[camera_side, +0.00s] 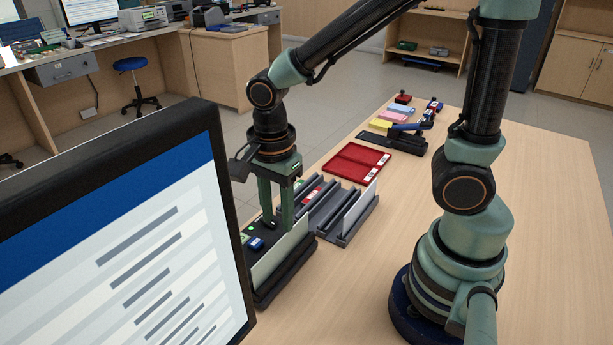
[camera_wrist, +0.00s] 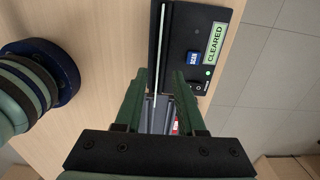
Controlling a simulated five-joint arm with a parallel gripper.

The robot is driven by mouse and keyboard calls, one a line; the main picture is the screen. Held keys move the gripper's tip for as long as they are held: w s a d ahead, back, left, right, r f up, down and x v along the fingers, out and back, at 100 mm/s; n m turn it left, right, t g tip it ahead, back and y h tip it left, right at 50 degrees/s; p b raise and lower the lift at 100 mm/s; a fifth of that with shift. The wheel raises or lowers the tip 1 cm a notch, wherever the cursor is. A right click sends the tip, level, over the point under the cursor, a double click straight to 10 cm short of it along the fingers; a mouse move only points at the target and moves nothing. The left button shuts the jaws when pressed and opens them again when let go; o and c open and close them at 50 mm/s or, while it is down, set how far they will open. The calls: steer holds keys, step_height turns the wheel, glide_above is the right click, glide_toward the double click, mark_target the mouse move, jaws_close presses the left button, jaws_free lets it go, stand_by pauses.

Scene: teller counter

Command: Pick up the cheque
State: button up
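A pale upright sheet, which looks like the cheque (camera_side: 282,254), stands in the slot of a black cheque machine (camera_side: 272,292). In the wrist view the cheque (camera_wrist: 160,50) is a thin pale line seen edge-on, beside the machine's CLEARED label. My gripper (camera_side: 277,224) is above the machine, pointing down. In the wrist view its fingertips (camera_wrist: 160,76) are apart, with the line of the sheet running between them. Neither finger visibly touches it. From the side I cannot tell how far down the fingers reach around it.
A grey slotted rack (camera_side: 335,215) holding another pale card (camera_side: 360,208) stands right beside the machine. A red tray (camera_side: 356,163) and a dark stand with a blue item (camera_side: 405,136) lie farther back. A large monitor (camera_side: 130,250) blocks the near left.

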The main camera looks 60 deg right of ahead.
mark_target(282, 238)
steer(key=shift+s+d+f, duration=0.1)
steer(key=shift+d+f, duration=0.05)
steer(key=shift+f, duration=1.75)
steer(key=shift+s+d+f, duration=0.1)
steer(key=shift+f, duration=1.8)
steer(key=shift+c, duration=0.3)
jaws_close()
